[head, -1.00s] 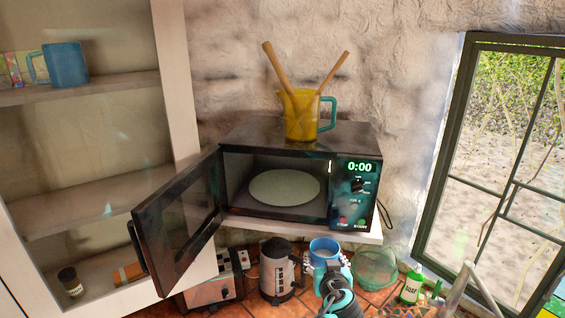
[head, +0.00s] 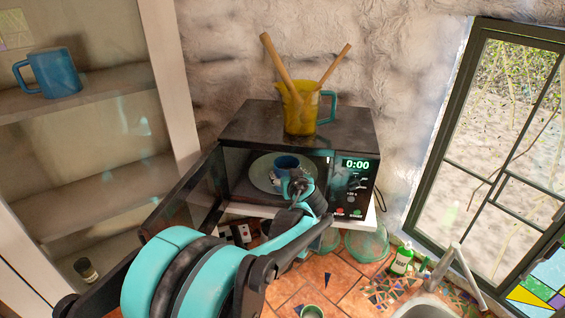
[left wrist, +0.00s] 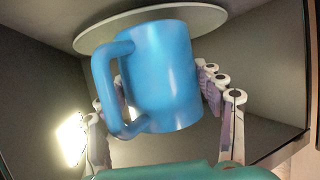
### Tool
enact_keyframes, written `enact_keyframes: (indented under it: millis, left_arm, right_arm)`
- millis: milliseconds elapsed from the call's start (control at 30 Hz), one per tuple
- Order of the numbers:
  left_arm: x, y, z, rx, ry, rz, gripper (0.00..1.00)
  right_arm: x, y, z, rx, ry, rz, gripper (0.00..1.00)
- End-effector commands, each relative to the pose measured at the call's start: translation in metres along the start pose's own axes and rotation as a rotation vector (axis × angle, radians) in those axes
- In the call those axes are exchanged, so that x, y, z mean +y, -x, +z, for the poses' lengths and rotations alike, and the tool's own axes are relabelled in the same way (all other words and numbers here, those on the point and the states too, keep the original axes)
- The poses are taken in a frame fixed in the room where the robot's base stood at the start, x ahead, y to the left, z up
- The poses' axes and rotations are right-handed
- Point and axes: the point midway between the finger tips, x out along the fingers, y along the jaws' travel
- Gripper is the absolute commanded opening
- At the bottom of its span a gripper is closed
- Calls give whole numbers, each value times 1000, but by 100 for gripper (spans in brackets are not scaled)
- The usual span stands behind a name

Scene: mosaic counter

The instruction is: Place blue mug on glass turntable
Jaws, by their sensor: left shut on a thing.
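The blue mug (head: 287,162) is inside the open microwave, in my left gripper (head: 288,180). In the left wrist view the mug (left wrist: 165,75) is between the fingers, with its handle to the left. The round glass turntable (head: 262,176) lies on the microwave floor, partly hidden by the mug and my gripper. In the left wrist view the turntable (left wrist: 205,17) shows behind the mug. The mug is at or just above the plate; I cannot tell if it touches. My right gripper is not in view.
The microwave (head: 245,125) has its door (head: 185,187) swung open to the left. A yellow pitcher (head: 298,112) with wooden utensils stands on top. Another blue mug (head: 55,75) is on the left shelf. A green soap bottle (head: 402,259) and a sink (head: 425,307) are at the lower right.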

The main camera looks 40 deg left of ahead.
Motion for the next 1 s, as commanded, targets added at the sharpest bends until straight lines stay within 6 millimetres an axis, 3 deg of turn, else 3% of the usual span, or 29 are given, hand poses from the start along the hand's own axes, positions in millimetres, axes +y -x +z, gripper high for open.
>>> enact_keyframes:
  millis: [100,367,533,700,1000]
  left_arm:
    - [0,-23,-12,1,0,-1,19]
    - [0,-46,-20,1,-1,0,19]
    - [0,-72,-31,0,0,-1,19]
    - [0,-76,-16,1,-1,1,19]
    - [0,-77,-13,0,-1,1,19]
  right_arm:
    - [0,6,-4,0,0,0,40]
    - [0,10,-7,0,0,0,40]
    - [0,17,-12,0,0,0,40]
    - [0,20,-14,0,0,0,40]
    - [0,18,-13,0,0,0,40]
